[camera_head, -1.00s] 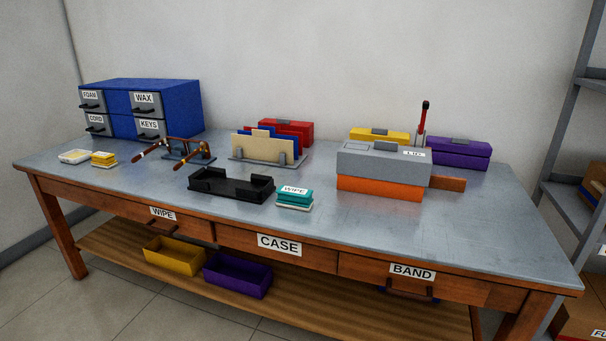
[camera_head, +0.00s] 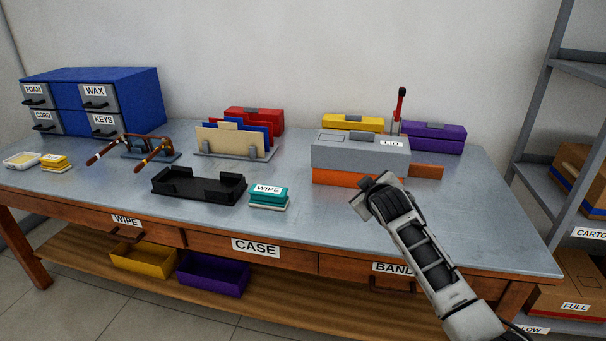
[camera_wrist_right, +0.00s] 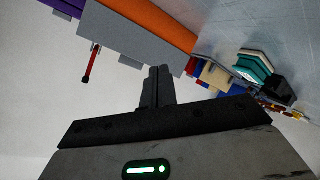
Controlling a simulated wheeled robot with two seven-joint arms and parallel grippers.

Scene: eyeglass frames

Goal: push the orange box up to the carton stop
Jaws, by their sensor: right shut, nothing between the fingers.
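The orange box (camera_head: 335,178) stands on the table right of centre, with a grey block (camera_head: 345,152) labelled LID on top of it. A brown-orange block (camera_head: 427,171) lies behind its right end; I cannot tell whether this is the carton stop. My right gripper (camera_head: 371,186) is in front of the orange box near its right end, shut and empty. In the right wrist view the shut fingers (camera_wrist_right: 158,85) are seen close to the grey block (camera_wrist_right: 130,38) and the orange side (camera_wrist_right: 155,22); contact cannot be told. My left gripper is out of view.
A black tray (camera_head: 199,199) and a teal WIPE box (camera_head: 267,193) stand left of the orange box. Yellow (camera_head: 352,123) and purple (camera_head: 447,144) boxes and a red-handled tool (camera_head: 400,98) are behind it. The table's right front is mostly clear.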

